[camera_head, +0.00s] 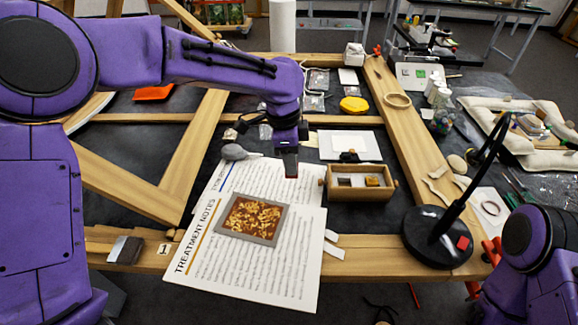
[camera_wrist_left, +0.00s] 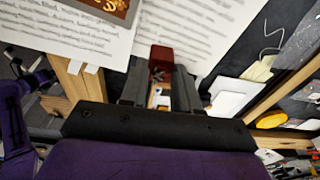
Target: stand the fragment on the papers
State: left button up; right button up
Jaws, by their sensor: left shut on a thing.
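My left gripper (camera_head: 290,160) is shut on a small red-brown block, apparently the fragment (camera_head: 291,171). It holds the block pointing down above the upper right of the papers. In the left wrist view the block (camera_wrist_left: 161,62) sits between the two dark fingers (camera_wrist_left: 160,88); its far face is hidden. The papers (camera_head: 300,255), headed "Treatment Notes", lie overlapping at the front of the table. A grey-framed panel with a gold pattern (camera_head: 254,219) lies on them. Part of my right arm shows at lower right, but its gripper is out of view.
A wooden box with compartments (camera_head: 345,195) stands just right of the papers. A grey bulb blower (camera_head: 236,152) lies at their upper left edge. A black lamp (camera_head: 437,235) stands further right. The papers' lower right part is clear.

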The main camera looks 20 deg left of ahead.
pick_arm(q)
jog(key=w+f, duration=0.2)
jog(key=w+a+f, duration=0.1)
jog(key=w+f, duration=0.1)
jog(key=w+a+f, duration=0.1)
jog(key=w+f, duration=0.1)
jog(key=shift+w+f+p, duration=0.2)
jog(key=shift+f+p, duration=0.1)
jog(key=shift+p, duration=0.1)
jog(key=shift+a+f, duration=0.1)
jog(key=shift+f, duration=0.1)
jog(key=f, duration=0.2)
jog(key=shift+s+f, duration=0.2)
jog(key=shift+f, duration=0.1)
jog(key=shift+w+f, duration=0.3)
jog(key=shift+s, duration=0.1)
jog(key=o, duration=1)
jog(key=shift+f, duration=0.1)
jog(key=r, duration=0.4)
jog(key=a+r, duration=0.1)
jog(key=r, duration=0.7)
jog(key=shift+s+a+r+b, duration=0.15)
jog(key=shift+s+b, duration=0.05)
jog(key=shift+b, duration=0.1)
